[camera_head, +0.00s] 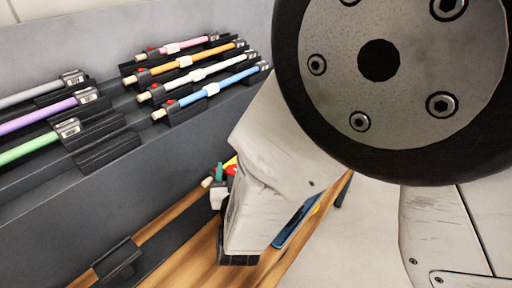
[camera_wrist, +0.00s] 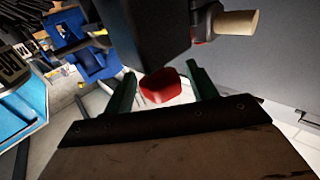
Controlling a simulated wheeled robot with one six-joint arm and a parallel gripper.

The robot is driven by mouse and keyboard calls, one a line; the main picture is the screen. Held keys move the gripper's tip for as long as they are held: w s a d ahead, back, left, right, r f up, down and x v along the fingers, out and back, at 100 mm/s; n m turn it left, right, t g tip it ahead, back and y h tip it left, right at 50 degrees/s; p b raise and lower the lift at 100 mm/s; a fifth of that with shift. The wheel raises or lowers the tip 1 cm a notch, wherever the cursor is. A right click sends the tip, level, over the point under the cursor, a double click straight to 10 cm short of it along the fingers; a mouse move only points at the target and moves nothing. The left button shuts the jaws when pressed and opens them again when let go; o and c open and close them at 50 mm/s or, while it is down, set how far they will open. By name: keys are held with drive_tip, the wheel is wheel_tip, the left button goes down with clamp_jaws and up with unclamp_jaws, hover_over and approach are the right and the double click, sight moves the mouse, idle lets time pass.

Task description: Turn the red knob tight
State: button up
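The red knob (camera_wrist: 160,86) shows in the wrist view, just below a dark block (camera_wrist: 140,30). My gripper (camera_wrist: 161,80) has two green fingers, one on each side of the knob. The fingers stand apart, with a visible gap between each finger and the knob, so it looks open and not touching. In the head view my arm hides most of the gripper. A small red patch (camera_head: 231,170) shows beside a green piece at the arm's end; I cannot tell if it is the knob.
A dark stepped rack (camera_head: 165,150) holds several brushes with coloured handles, among them a blue one (camera_head: 212,89) and a purple one (camera_head: 45,114). A wooden surface (camera_head: 190,255) lies below. In the wrist view a cream rod end (camera_wrist: 238,23) sticks out upper right, near the fingers.

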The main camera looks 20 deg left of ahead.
drive_tip(key=v, duration=0.7)
drive_tip(key=shift+s+d, duration=0.2)
drive_tip(key=shift+s, duration=0.15)
drive_tip(key=shift+s+a, duration=0.1)
